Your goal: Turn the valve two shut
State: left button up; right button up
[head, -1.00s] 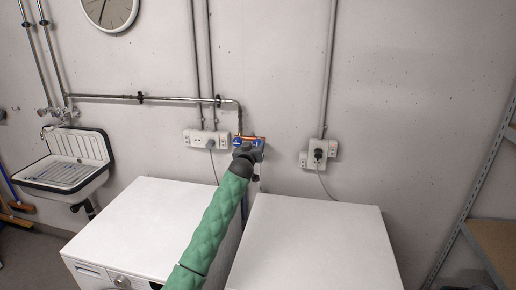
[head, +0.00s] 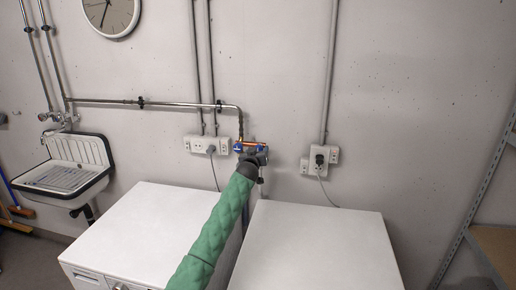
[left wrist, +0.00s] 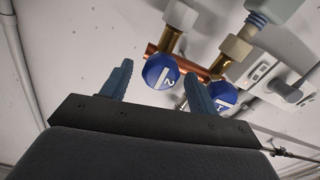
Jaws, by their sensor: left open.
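Valve two is a round blue knob (left wrist: 161,71) marked 2 on a copper pipe in the left wrist view. A second blue knob (left wrist: 223,96) marked 1 sits to its right, partly behind a finger. My left gripper (left wrist: 158,72) is open, its two fingers apart on either side of valve two in the picture. I cannot tell whether they touch it. In the head view my left gripper (head: 256,153) is at the wall fitting and hides much of it; a blue knob (head: 238,147) shows at its left. My right gripper is not in view.
Two white frontloaders (head: 135,225) (head: 315,245) stand below the fitting, with a narrow gap between them. Wall sockets (head: 197,144) (head: 319,160) with plugged cables flank the fitting. A pipe (head: 180,104) runs along the wall to it. A sink (head: 72,165) hangs at the left.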

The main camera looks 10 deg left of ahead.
pick_arm(q)
jog(key=shift+w, duration=0.75)
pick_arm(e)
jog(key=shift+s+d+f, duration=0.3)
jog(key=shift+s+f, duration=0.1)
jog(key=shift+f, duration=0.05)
pick_arm(q)
jog(key=c, duration=1)
jog(key=shift+o, duration=0.2)
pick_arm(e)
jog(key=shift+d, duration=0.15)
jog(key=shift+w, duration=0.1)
